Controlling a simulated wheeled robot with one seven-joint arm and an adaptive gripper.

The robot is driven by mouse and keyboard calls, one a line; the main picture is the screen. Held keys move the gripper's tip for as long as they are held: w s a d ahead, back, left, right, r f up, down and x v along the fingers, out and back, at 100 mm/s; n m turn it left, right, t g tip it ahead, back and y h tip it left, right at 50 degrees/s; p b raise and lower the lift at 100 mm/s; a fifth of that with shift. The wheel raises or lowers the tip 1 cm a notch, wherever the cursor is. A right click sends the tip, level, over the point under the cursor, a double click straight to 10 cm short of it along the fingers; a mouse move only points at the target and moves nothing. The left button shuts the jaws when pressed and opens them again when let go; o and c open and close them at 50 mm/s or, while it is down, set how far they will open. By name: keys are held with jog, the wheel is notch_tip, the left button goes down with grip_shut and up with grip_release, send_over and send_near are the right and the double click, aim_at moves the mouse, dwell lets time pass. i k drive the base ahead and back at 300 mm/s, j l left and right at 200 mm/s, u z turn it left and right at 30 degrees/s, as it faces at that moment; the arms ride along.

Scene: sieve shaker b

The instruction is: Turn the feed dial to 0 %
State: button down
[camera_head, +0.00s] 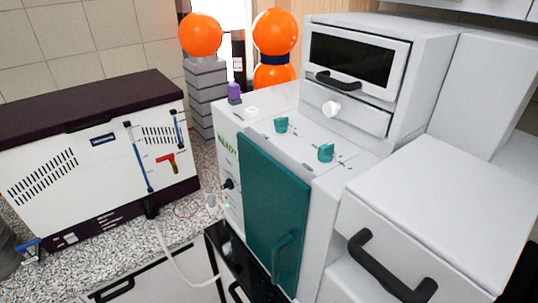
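A white machine (258,110) with a teal front door (268,215) stands in the middle of the head view. On its top panel sit two teal dials: one farther left (281,125) and one nearer on the right (326,153). Small marks lie around both dials, too small to read, so I cannot tell which is the feed dial or what value either shows. My gripper is not in view.
A white oven-like unit (415,50) with a dark window stands behind the dials. A white box with a black handle (385,270) is at right front. A dark-topped white case (90,165) and orange spheres (201,35) are left and behind. Space above the dials looks clear.

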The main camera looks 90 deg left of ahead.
aim_at(229, 184)
jog(key=u, duration=2.4)
